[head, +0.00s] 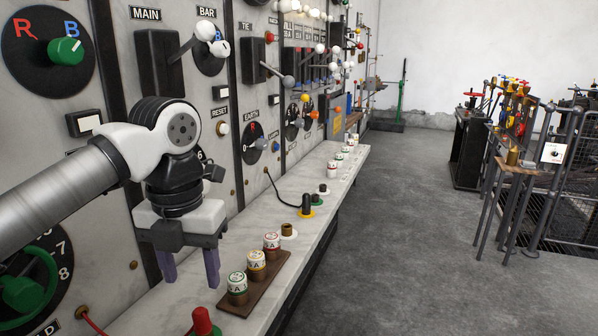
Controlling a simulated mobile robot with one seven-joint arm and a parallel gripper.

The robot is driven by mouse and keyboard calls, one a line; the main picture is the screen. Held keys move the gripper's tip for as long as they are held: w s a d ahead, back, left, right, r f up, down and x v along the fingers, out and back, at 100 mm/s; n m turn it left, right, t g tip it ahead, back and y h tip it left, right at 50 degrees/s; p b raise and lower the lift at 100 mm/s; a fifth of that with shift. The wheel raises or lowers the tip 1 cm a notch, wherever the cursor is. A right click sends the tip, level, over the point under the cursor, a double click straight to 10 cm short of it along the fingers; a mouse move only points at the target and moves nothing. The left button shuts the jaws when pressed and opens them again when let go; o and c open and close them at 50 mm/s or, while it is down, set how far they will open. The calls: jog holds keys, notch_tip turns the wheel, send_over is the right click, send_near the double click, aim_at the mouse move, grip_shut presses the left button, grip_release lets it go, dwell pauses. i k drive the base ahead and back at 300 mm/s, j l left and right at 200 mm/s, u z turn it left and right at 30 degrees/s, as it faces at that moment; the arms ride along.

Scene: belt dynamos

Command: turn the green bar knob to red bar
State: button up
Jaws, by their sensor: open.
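The green knob (66,50) sits on a round black dial (32,78) at the upper left of the switchboard. The dial carries a red R (22,28) on its left and a blue B (72,27) on its right. A pale mark on the knob points up and right, toward the blue B side. My gripper (190,272) points down, open and empty, with two purple fingers. It hangs over the ledge in front of the panel, below and to the right of the green knob, well apart from it. My arm crosses the panel below the dial.
A marble ledge (262,295) runs along the panel and bears a wooden block (278,268) with several fuses close to my gripper. A red knob (203,322) stands at the front. Levers with white balls (206,30) stick out at the upper middle. Open grey floor (400,230) lies right.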

aim_at(67, 51)
jog(key=k+l, duration=0.6)
jog(key=k, duration=0.2)
